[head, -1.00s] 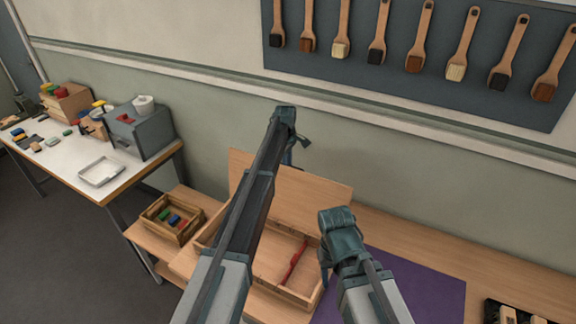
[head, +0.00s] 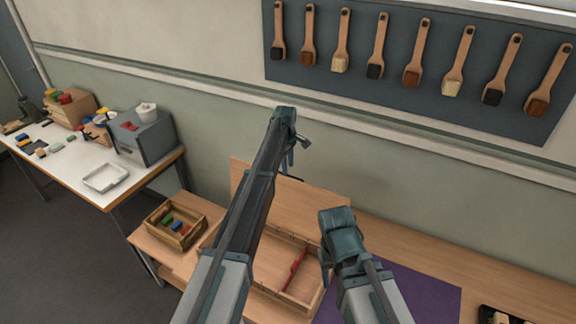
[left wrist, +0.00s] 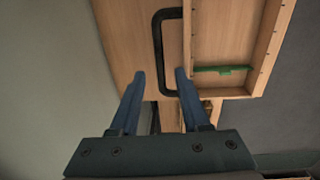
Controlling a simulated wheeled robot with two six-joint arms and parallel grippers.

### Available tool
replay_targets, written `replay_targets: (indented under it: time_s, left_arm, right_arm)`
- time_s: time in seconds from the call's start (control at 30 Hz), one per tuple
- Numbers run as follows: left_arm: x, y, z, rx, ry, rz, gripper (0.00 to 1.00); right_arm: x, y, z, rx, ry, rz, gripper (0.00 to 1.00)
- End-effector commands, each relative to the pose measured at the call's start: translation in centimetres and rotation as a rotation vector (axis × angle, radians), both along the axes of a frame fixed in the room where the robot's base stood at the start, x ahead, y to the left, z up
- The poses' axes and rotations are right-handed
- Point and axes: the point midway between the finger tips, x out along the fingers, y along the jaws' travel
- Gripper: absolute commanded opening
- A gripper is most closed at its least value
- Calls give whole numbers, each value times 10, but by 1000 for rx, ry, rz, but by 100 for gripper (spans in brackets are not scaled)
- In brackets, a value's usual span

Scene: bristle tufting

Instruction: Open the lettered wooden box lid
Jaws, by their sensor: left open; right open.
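The wooden box (head: 303,291) stands open on the bench, with a red piece (head: 293,268) inside. Its plain wooden lid (head: 315,207) stands raised at the back of the box; no lettering shows on the visible face. My left gripper (head: 289,160) is at the lid's top edge, and its arm hides part of box and lid. In the left wrist view its open fingers (left wrist: 158,90) point at the black handle (left wrist: 159,50), with nothing clearly held between them. My right gripper (head: 326,272) is open beside the box's right side; its fingertips are partly hidden.
A small tray of coloured blocks (head: 160,232) sits left of the box. A purple mat (head: 430,297) lies to the right, with a dark tray (head: 490,312) beyond. A white side table (head: 75,160) stands left. The brush board (head: 400,90) hangs on the wall behind.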

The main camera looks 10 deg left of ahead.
Motion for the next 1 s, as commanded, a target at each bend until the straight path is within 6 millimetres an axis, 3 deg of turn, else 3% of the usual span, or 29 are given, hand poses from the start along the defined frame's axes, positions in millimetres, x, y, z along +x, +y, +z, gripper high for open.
replay_targets:
  time_s: [0.03,0.4,0.8,1.0]
  left_arm:
    - [-1,0,16,0,0,0,47]
    - [-3,2,66,0,0,0,47]
    - [-4,2,70,0,0,0,47]
    - [0,0,67,2,-15,-92,12]
  right_arm:
    - [0,0,17,0,1,1,50]
    - [-1,0,66,2,0,-22,50]
    - [-1,0,70,1,1,-29,50]
    - [-1,0,67,1,0,-28,50]
